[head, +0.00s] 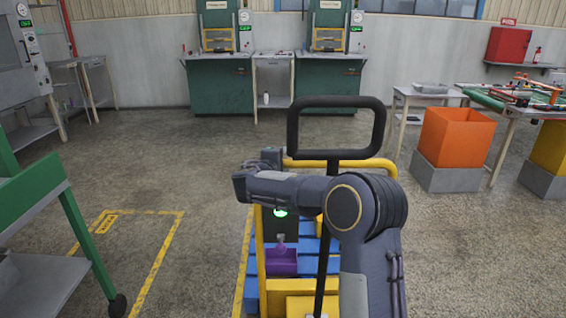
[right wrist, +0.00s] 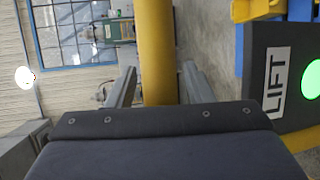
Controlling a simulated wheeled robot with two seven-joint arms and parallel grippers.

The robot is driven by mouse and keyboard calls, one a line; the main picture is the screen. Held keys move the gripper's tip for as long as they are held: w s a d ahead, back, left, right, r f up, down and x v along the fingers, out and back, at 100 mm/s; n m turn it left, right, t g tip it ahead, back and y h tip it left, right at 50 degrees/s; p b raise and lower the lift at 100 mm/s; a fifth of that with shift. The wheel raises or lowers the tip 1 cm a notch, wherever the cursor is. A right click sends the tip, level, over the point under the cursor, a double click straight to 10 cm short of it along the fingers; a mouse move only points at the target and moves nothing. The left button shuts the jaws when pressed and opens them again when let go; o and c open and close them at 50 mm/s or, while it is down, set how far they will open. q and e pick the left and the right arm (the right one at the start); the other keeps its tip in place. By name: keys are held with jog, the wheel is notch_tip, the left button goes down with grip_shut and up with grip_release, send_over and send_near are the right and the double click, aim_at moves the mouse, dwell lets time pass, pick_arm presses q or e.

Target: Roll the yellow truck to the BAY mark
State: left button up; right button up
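The yellow truck (head: 262,262) stands in front of me in the head view, with a yellow rail (head: 322,154) across its top and a tall black handle loop (head: 292,128). A grey box marked LIFT (right wrist: 275,85) with a green light is on it. The floor mark (head: 106,223) lies to the left inside a yellow-outlined area; its lettering is too small to read. My right gripper (right wrist: 160,82) is open, its fingers on either side of a yellow bar (right wrist: 157,45), with narrow gaps showing. My left gripper is out of view.
A green-framed cart (head: 32,210) stands at the left edge beside the outlined area. An orange bin (head: 455,138) stands right. Bare floor lies between truck and outline.

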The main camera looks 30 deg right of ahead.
jog(key=shift+a, duration=0.1)
jog(key=v, duration=0.7)
jog(key=shift+s+a, duration=0.2)
jog(key=shift+s, duration=0.1)
jog(key=shift+r, duration=0.1)
